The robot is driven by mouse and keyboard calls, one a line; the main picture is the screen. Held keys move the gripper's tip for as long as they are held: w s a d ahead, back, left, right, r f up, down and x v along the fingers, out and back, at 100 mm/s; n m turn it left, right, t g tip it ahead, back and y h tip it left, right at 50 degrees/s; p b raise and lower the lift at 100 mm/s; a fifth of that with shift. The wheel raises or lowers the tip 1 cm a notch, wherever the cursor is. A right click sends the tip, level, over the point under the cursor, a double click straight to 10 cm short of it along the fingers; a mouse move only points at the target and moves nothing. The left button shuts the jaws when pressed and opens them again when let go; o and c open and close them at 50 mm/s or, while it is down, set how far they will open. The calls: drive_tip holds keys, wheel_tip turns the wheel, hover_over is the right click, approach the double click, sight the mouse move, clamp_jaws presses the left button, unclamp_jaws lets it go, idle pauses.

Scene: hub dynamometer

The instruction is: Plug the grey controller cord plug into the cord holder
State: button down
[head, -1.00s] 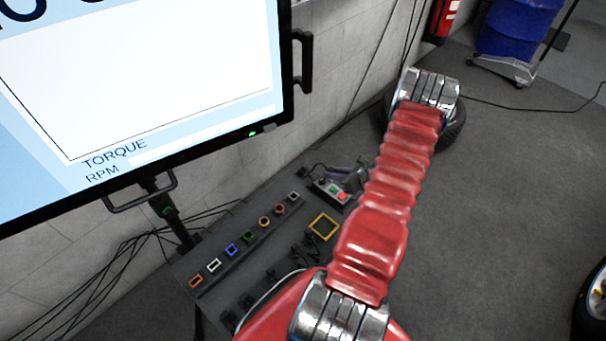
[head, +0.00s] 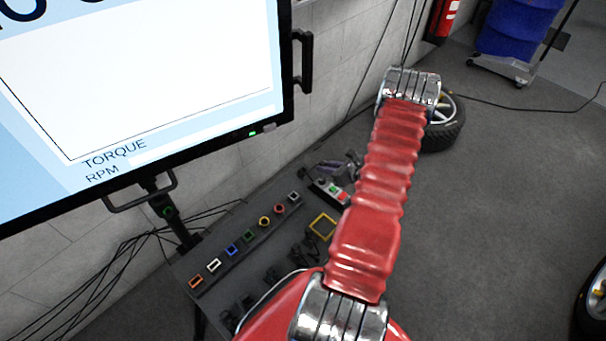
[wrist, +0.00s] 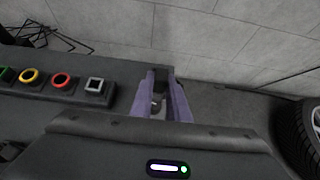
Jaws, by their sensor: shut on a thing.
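The cord holder (head: 246,250) is a dark strip on the bench with a row of coloured sockets. The grey square socket (head: 294,197) is at its far right end; it also shows in the wrist view (wrist: 95,86), left of my gripper (wrist: 161,82). My purple-fingered gripper is shut on a small dark plug (wrist: 157,101) with a light grey patch; the fingers hide most of it. The plug is apart from the holder, off to the right of the grey socket in the wrist view. In the head view my gripper is partly hidden behind my red arm.
A control box (head: 331,191) with green and red buttons lies on the bench beside the holder. A yellow square frame (head: 322,226) and dark plugs lie nearer. A screen (head: 140,90) overhangs at left. A wheel (head: 446,122) stands by the wall.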

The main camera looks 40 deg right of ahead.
drive_tip(key=w, duration=0.9)
drive_tip(key=shift+w+a, duration=0.15)
drive_tip(key=shift+w, duration=0.25)
idle(1.1)
idle(0.3)
drive_tip(key=shift+f, duration=1.9)
drive_tip(key=shift+f, duration=1.5)
drive_tip(key=c, duration=1.6)
unclamp_jaws()
drive_tip(key=shift+s, duration=0.1)
drive_tip(key=v, duration=1.3)
drive_tip(key=shift+s+r, duration=0.15)
drive_tip(key=shift+s, duration=0.15)
